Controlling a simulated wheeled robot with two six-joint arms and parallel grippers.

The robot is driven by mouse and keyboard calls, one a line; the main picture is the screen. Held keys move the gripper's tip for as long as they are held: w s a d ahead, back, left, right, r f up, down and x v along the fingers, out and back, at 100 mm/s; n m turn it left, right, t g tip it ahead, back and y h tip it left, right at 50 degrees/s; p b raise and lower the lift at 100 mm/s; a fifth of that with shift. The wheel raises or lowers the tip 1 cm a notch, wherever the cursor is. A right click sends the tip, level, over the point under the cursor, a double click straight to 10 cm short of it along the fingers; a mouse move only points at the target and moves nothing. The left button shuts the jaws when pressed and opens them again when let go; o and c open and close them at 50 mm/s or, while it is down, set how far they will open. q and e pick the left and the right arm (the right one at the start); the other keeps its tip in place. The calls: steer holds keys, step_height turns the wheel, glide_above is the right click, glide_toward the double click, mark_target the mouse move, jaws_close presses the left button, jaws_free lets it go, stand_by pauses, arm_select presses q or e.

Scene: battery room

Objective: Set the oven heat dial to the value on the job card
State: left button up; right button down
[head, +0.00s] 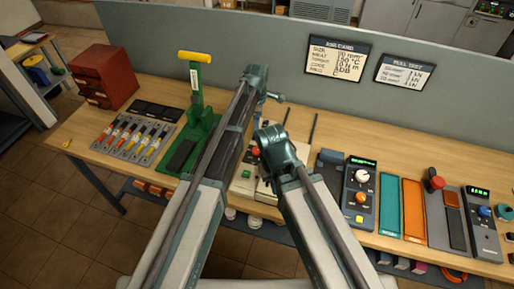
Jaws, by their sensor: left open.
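The job card (335,60) hangs on the grey partition; its heat line looks like 100 °C, though the print is small. A grey control unit (360,192) on the bench has a green display, a white knob (361,176) and an orange knob. Another unit (480,222) at the right has a green display and a blue knob. I cannot tell which is the oven. My left gripper (276,97) is open above the back of the bench, left of and apart from both units. My right arm ends over the bench middle; its gripper is hidden.
A green press (203,125) with a yellow handle, a row of tools (133,138) and a red cabinet (102,76) stand at the left. A pale unit (243,178) is partly behind my arms. Teal (388,206) and orange pads lie at the right. A pull test card (403,75) hangs behind.

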mark_target(257, 150)
arm_select(q)
steer(key=shift+f, duration=0.15)
step_height(257, 150, down, 14)
steer(key=b, duration=1.4)
steer(key=shift+r, duration=0.2)
steer(key=shift+c, duration=0.2)
jaws_close()
